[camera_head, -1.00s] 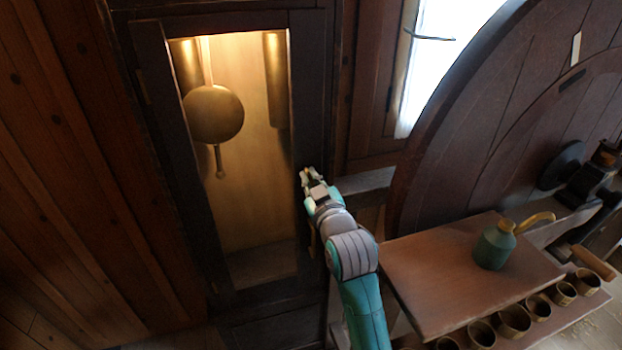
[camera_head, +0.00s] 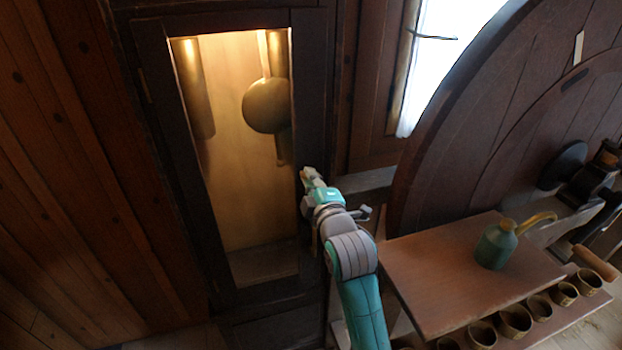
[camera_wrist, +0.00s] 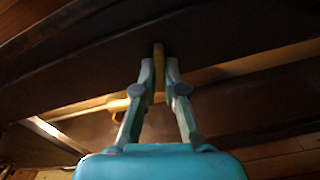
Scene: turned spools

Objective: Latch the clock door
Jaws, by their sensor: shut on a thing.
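The clock door (camera_head: 310,120) is a dark wooden frame around a tall glass pane. It looks closed against the case in the head view. My gripper (camera_head: 306,174) is at the door's right stile, about halfway down. In the wrist view my gripper (camera_wrist: 160,72) has its two fingers shut on a small upright brass latch piece (camera_wrist: 158,52) against dark wood. The fingers hide part of the latch, and its engagement cannot be seen. In the head view the latch is hidden by my gripper.
A brass pendulum (camera_head: 266,106) hangs behind the glass. To the right are a wooden bench top (camera_head: 440,285) with a green oil can (camera_head: 495,246), a row of small cups (camera_head: 514,320) and a large round wooden wheel (camera_head: 450,120). A plank wall (camera_head: 70,180) stands left.

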